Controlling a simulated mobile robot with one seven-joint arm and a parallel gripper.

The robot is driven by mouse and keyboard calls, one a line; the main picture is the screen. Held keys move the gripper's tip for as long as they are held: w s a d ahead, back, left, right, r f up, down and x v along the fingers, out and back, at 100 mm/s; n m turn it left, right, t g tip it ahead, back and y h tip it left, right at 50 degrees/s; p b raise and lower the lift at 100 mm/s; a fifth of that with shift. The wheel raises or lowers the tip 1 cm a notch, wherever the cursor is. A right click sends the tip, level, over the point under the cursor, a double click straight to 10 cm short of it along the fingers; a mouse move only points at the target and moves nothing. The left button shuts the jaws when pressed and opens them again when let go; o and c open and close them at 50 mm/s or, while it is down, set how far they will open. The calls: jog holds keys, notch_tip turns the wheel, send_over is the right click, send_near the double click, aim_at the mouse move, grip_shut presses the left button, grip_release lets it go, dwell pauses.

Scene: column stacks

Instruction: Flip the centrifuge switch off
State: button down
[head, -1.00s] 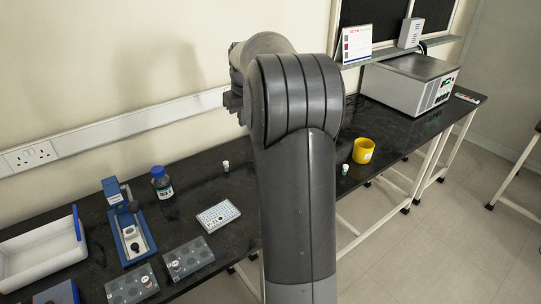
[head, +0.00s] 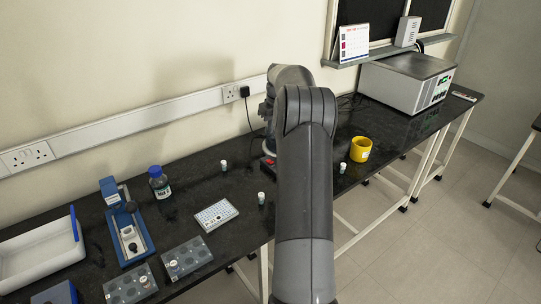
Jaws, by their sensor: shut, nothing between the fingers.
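A grey box-shaped instrument with a flat lid and a front panel (head: 408,82) stands at the right end of the bench; I cannot tell whether it is the centrifuge. A small dark item with a red part (head: 270,161) shows on the bench just left of my arm. It is mostly hidden behind the arm, and I cannot tell whether the red part is a switch. My arm rises through the middle of the picture and bends away towards the wall. My gripper's fingers are hidden behind it.
A yellow cup (head: 360,149) and small white-capped vials (head: 261,198) stand near the arm. A white well plate (head: 216,214), a blue-capped bottle (head: 159,183) and a blue device (head: 127,230) are to the left. A wall socket (head: 233,93) holds a black plug with a cable.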

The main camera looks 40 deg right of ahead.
jog(key=shift+f, duration=0.1)
send_near(270, 162)
jog(key=f, duration=0.1)
jog(key=w+f, duration=0.1)
jog(key=f, duration=0.1)
jog(key=w+f, duration=0.1)
jog(key=f, duration=0.1)
jog(key=shift+d, duration=0.2)
jog(key=shift+f, duration=0.55)
jog(key=shift+s, duration=0.1)
jog(key=shift+s+f+t, duration=0.15)
jog(key=shift+f+t, duration=0.1)
jog(key=shift+t, duration=0.15)
jog(key=shift+s+f+t, duration=0.15)
jog(key=shift+f+t, duration=0.05)
jog(key=shift+t, duration=0.1)
jog(key=shift+w, duration=0.2)
